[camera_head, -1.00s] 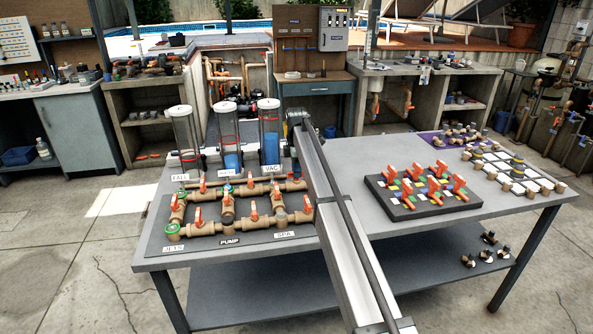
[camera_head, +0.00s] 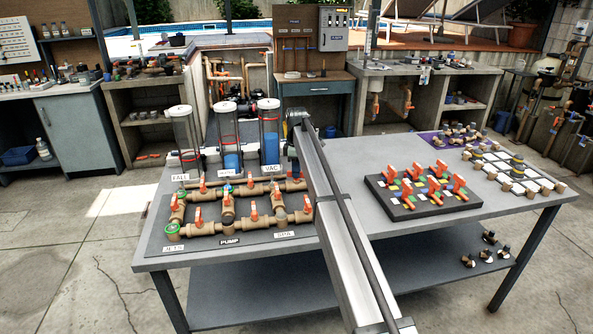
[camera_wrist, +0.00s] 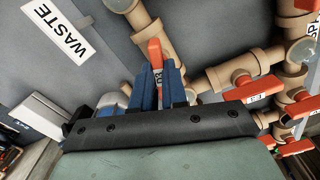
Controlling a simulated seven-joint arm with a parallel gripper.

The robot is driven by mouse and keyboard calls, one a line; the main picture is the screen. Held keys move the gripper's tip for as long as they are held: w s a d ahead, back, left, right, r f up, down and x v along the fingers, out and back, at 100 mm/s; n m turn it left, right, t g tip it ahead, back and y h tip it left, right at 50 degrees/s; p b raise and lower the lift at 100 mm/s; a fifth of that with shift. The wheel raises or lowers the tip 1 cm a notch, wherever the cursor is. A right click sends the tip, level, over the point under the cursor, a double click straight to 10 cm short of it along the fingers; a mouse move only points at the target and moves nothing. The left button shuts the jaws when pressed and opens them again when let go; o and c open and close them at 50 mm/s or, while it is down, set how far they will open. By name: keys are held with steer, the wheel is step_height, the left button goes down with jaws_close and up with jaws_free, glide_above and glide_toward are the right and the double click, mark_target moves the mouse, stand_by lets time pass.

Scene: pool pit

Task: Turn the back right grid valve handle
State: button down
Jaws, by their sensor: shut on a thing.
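In the wrist view, my gripper (camera_wrist: 160,88) has its two blue fingers closed around an orange valve handle (camera_wrist: 155,52) on a tan pipe. The handle's tip shows beyond the fingers; its lower part is hidden. In the head view, the valve grid (camera_head: 230,212) of tan pipes with several orange handles lies on the left half of the table. My arm reaches over the grid's right side to its back right corner, where the gripper is mostly hidden. A bit of orange (camera_head: 296,167) shows there beside the arm.
Another orange handle (camera_wrist: 250,90) stands close to the right of my fingers in the wrist view. A WASTE label (camera_wrist: 58,32) lies at upper left. Three clear cylinders (camera_head: 228,138) stand behind the grid. A black board (camera_head: 420,195) with orange handles sits right of my arm.

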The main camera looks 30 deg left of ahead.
steer(key=m, duration=1.4)
stand_by(0.5)
steer(key=c, duration=1.2)
jaws_free()
steer(key=shift+o, duration=0.2)
steer(key=shift+r, duration=0.1)
step_height(320, 180, up, 14)
steer(key=shift+f, duration=0.2)
